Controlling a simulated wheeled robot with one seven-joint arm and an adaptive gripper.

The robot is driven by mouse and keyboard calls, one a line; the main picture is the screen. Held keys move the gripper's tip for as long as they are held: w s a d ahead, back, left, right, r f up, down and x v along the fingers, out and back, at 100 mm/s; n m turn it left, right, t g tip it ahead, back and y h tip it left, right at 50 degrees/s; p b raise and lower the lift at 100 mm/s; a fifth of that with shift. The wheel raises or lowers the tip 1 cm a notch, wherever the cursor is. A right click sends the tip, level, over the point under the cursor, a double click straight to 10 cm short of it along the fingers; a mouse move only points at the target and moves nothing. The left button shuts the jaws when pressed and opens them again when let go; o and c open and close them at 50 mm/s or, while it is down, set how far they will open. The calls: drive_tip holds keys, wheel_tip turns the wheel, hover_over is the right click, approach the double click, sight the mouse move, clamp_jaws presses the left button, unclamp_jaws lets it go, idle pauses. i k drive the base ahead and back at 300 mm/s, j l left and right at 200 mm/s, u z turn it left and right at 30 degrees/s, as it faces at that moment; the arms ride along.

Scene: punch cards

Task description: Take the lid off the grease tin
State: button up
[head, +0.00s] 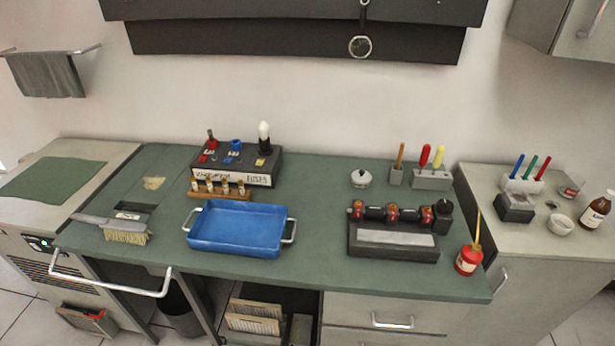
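A small round light-grey pot with a knobbed lid (361,178) stands on the green worktop (320,190), towards the back and right of the middle. It looks like the grease tin, but I can read no label on it. The lid seems to sit on top, and the inside is hidden. My gripper is not in view, so I cannot tell its state.
A blue tray (236,229) lies left of the pot, and a black rack with dark and red rollers (393,240) stands in front. Upright tools in holders (431,178) are close on its right. A red can (468,260) stands near the right edge. Worktop between tray and rack is clear.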

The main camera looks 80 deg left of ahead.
sight(360, 177)
drive_tip(key=u, duration=2.45)
drive_tip(key=i+l+u, duration=0.4)
drive_tip(key=i+l, duration=0.65)
drive_tip(key=i, duration=0.15)
